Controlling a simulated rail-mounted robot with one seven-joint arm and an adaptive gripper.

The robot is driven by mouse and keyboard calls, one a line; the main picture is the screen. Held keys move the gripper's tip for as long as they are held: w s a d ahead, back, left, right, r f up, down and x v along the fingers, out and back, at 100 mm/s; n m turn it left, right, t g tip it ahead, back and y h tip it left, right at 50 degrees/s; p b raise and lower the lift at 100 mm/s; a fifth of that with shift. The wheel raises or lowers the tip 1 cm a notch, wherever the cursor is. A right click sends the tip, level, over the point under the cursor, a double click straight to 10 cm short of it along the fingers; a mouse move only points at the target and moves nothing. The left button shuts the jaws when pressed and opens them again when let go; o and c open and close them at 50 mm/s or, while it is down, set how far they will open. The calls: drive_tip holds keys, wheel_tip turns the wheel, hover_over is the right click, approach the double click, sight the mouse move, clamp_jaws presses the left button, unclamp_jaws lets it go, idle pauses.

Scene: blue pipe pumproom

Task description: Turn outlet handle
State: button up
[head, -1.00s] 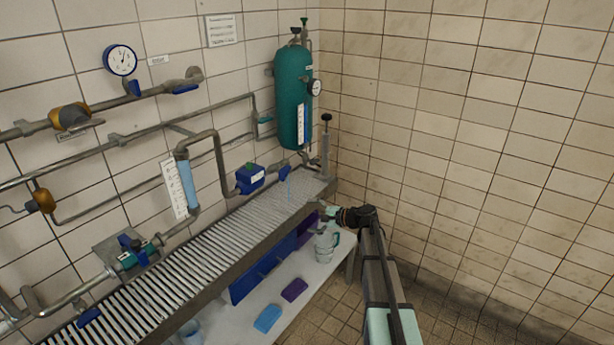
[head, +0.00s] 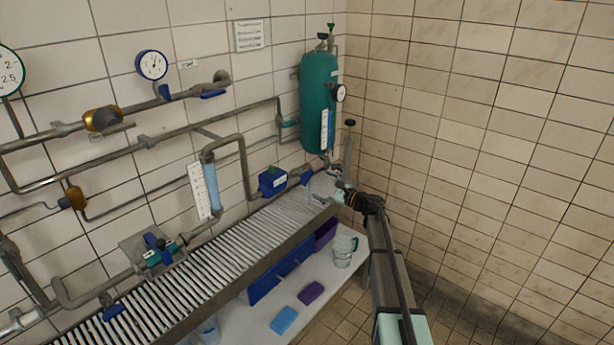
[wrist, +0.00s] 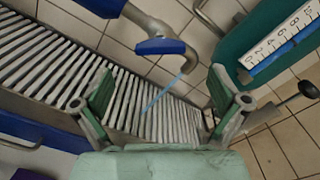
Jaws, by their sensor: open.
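A blue handle (head: 306,177) sits on the pipe outlet near the right end of the slatted rack; I take it as the outlet handle. In the wrist view the blue handle (wrist: 160,46) is at the top centre, on a curved grey spout, with a thin light-blue stream (wrist: 162,94) running below it. My gripper (head: 328,194) is over the right end of the rack, to the right of the handle and apart from it. In the wrist view my gripper (wrist: 160,96) has its fingers spread wide, empty, with the handle beyond them.
The slatted rack (head: 215,258) runs below the pipes. A green tank (head: 318,85) with a gauge hangs above its right end, beside an upright rod (head: 349,145). A blue box valve (head: 271,182) is left of the handle. A jug (head: 343,252) stands on the lower shelf.

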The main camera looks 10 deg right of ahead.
sight(309, 179)
drive_tip(key=p+x, duration=0.2)
drive_tip(key=x, duration=0.6)
drive_tip(key=c, duration=1.2)
